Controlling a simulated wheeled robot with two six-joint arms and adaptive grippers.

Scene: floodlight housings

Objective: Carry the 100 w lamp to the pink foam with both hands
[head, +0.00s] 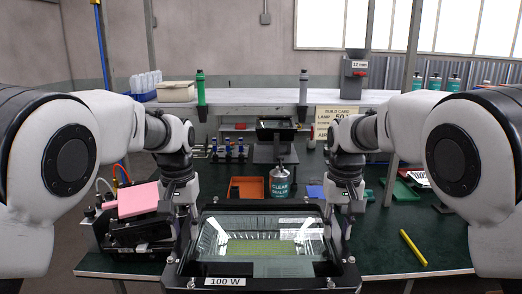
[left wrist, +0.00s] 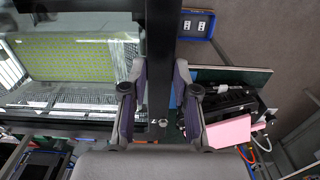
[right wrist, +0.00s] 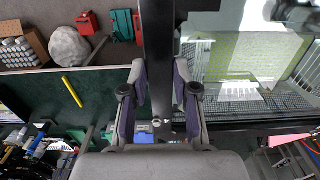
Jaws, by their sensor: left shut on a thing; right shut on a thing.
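The 100 W lamp (head: 205,262) is a black-framed floodlight with a glass front and a yellow-green panel inside. It is at the bottom middle of the head view, label at its near edge. My left gripper (head: 183,245) is shut on its left frame side; the left wrist view shows the fingers on either side of the dark bar (left wrist: 160,60). My right gripper (head: 341,240) is shut on the right side bar (right wrist: 158,60). The pink foam (head: 138,199) lies on black equipment to the left of the lamp; it also shows in the left wrist view (left wrist: 228,132).
A green-topped table (head: 390,250) lies beneath. A yellow marker (head: 413,247) lies on the right. A shelf (head: 250,97) spans the back.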

